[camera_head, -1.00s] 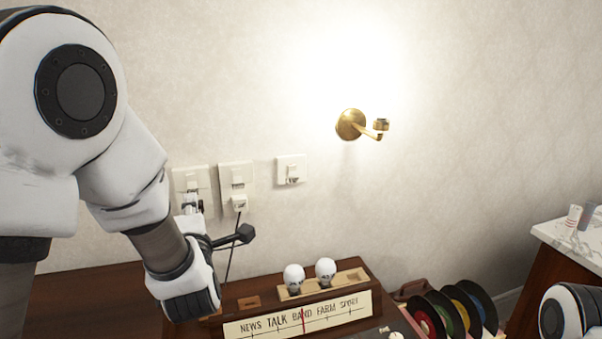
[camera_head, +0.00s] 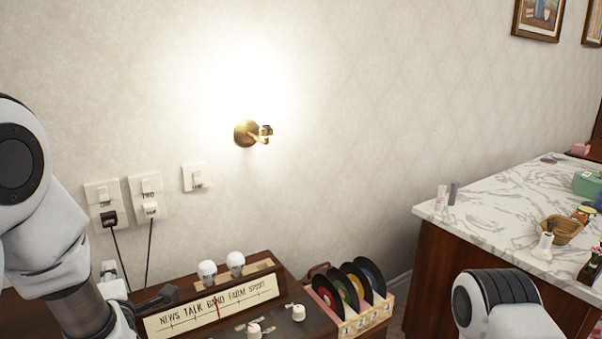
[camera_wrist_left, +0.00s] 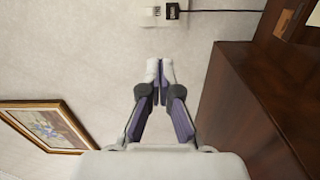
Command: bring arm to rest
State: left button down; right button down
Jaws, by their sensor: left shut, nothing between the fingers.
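My left arm comes in from the left in the head view, bent downward, its wrist low beside the radio. My left gripper (camera_head: 108,270) shows only small there, below the wall sockets and partly hidden by its own wrist. In the left wrist view the left gripper (camera_wrist_left: 159,72) has its fingertips together with nothing between them, apart from the wall and sockets. A rounded link of my right arm (camera_head: 500,305) shows at the bottom right of the head view; the right gripper is out of view.
A radio (camera_head: 212,305) with two bulbs stands below the sockets (camera_head: 147,196), where a black and a white plug sit. A record rack (camera_head: 350,325) is right of it. A marble counter (camera_head: 490,215) holds small items. A lit brass lamp (camera_head: 247,133) is on the wall.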

pick_arm(q)
jog(key=s+d+f+m+g+h+p, duration=0.1)
jog(key=s+f, duration=0.3)
jog(key=f, duration=0.4)
jog(key=s+d+f+m+g+h+p, duration=0.1)
jog(key=s+f+m+g, duration=0.3)
jog(key=f, duration=0.5)
jog(key=s+d+f+m+g+h+p, duration=0.1)
jog(key=s+f+m+g+h+p, duration=0.1)
jog(key=f, duration=0.7)
jog(key=shift+s+d+m+g+h+p, duration=0.15)
jog(key=shift+s+h+p, duration=0.2)
jog(key=shift+s, duration=0.35)
jog(key=shift+s+d+m+g+h+p, duration=0.15)
jog(key=shift+s+h+p, duration=0.2)
jog(key=shift+s, duration=0.35)
jog(key=s+d+f+m+g+h, duration=0.2)
jog(key=s+d+f+m+g, duration=0.1)
jog(key=s+m, duration=0.4)
jog(key=s+d+f+m+g+h+p, duration=0.1)
jog(key=s+d+f+m+g+h, duration=0.1)
jog(key=s+f+m+g, duration=0.3)
jog(key=s+d+m, duration=0.1)
jog(key=s+m, duration=0.2)
jog(key=s, duration=0.3)
jog(key=shift+s+d+m, duration=0.15)
jog(key=shift+d+m, duration=0.05)
jog(key=shift+m, duration=0.1)
